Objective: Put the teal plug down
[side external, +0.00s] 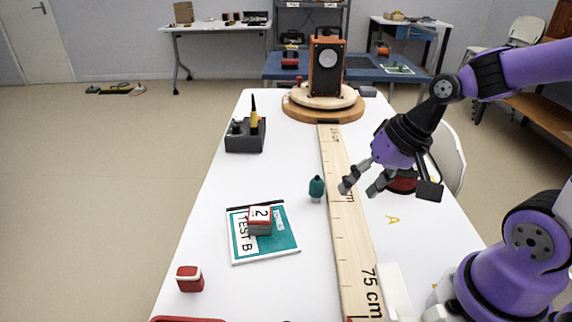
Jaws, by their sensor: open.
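The teal plug (316,188) stands upright on the white table, just left of the long wooden ruler board. It has a teal body and a paler, greyish lower end. My gripper (357,189) is open and empty to the right of the plug, over the ruler board. Its fingers point down and to the left, and a gap shows between the near finger and the plug. I cannot tell exactly how high the fingertips are above the board.
The ruler board (345,235) runs along the table to a speaker (326,67) on a round wooden turntable. A teal "TEST B" board (284,237) carries a red-and-white block (259,220). A red block (189,279) and a dark tool holder (245,140) stand left. Bare table lies between them.

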